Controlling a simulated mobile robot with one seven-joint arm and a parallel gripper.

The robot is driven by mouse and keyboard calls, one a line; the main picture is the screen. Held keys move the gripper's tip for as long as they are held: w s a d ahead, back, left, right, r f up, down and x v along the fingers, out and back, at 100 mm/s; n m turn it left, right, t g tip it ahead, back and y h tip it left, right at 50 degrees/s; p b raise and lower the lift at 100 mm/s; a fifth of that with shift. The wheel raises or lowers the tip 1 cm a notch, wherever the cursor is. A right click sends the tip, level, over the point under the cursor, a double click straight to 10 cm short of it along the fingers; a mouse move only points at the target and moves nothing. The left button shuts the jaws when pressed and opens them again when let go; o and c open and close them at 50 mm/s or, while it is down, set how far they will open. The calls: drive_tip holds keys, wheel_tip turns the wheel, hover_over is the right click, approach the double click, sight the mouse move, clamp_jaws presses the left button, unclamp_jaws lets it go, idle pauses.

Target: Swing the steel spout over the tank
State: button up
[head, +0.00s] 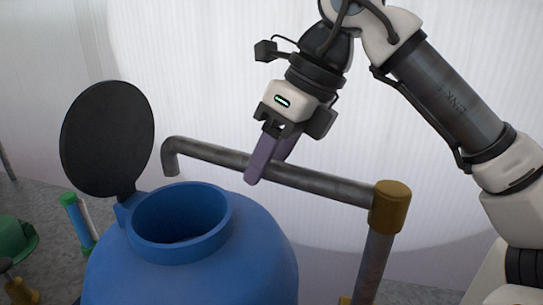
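The steel spout (325,183) is a grey pipe running left from a brass-coloured elbow (390,207) on an upright pipe. Its down-turned end (170,160) shows just above the back rim of the blue tank's (190,270) round opening; I cannot tell whether it is over the opening or behind it. The tank's black lid (108,140) stands open at the left. My gripper (266,168) points down at the middle of the spout. One purple finger passes in front of the pipe and the other seems to go behind it. Whether they grip it is unclear.
A blue and green cylinder (78,222) stands left of the tank. A green rounded object (16,240) and a brass-coloured piece (20,290) are at the far left. A pale ribbed wall (210,70) fills the background. My arm comes in from the right.

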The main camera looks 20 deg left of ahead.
drive_tip(key=shift+w, duration=0.1)
drive_tip(key=p+v, duration=0.1)
drive_tip(key=v, duration=1.2)
drive_tip(key=shift+d+r, duration=0.25)
drive_tip(key=shift+r, duration=0.1)
